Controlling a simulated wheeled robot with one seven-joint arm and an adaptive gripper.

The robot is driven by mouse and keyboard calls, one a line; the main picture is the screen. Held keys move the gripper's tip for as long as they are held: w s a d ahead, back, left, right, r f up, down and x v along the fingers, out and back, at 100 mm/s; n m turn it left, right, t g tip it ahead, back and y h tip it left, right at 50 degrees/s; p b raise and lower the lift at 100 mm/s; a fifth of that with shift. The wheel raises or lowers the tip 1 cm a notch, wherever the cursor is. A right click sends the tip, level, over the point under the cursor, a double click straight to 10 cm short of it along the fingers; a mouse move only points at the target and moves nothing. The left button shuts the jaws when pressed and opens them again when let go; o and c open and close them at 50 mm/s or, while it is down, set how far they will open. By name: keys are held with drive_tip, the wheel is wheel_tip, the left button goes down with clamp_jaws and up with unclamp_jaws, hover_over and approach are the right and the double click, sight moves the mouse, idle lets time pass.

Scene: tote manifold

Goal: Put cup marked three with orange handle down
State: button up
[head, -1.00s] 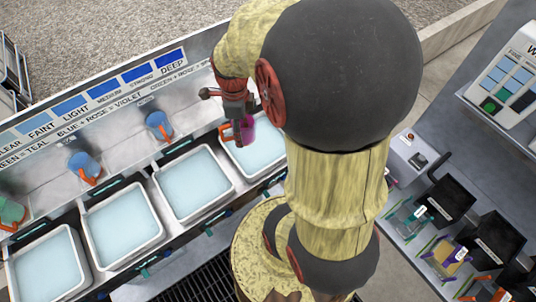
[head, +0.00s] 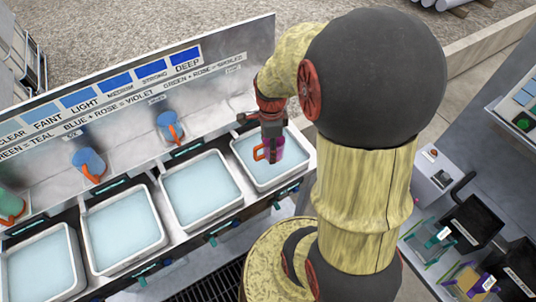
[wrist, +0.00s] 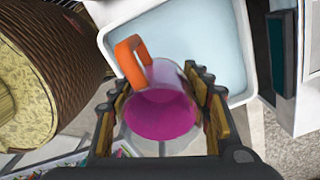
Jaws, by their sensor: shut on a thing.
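The cup (wrist: 160,100) is clear with a magenta inside and an orange handle (wrist: 131,60). My gripper (wrist: 160,115) is shut on it, with a finger on each side of the cup. In the head view the cup (head: 277,150) hangs below my gripper (head: 272,122), over the rightmost tray of pale blue liquid (head: 246,172). The orange handle points to the left there. I cannot see a number on the cup, and whether its bottom touches anything is hidden.
Three more liquid trays (head: 202,189) run to the left. Behind them a steel ledge holds two blue cups (head: 89,163) and a green cup (head: 12,204), all with orange handles. A side bench (head: 425,245) with black bins stands at the right.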

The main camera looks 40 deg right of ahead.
drive_tip(key=w+f, duration=0.1)
drive_tip(key=w+d+f+b, duration=0.1)
drive_tip(key=f, duration=0.1)
drive_tip(key=w+d+f, duration=0.1)
drive_tip(key=f, duration=0.1)
drive_tip(key=shift+w+d+f, duration=0.1)
drive_tip(key=shift+w+f, duration=0.1)
drive_tip(key=shift+w, duration=0.05)
drive_tip(key=shift+w+d+f+b, duration=0.15)
drive_tip(key=shift+f+b, duration=0.55)
drive_tip(key=shift+f, duration=0.95)
drive_tip(key=shift+f, duration=0.2)
drive_tip(key=o, duration=1.2)
drive_tip(key=shift+c, duration=0.2)
drive_tip(key=shift+o, duration=0.5)
drive_tip(key=shift+r, duration=0.1)
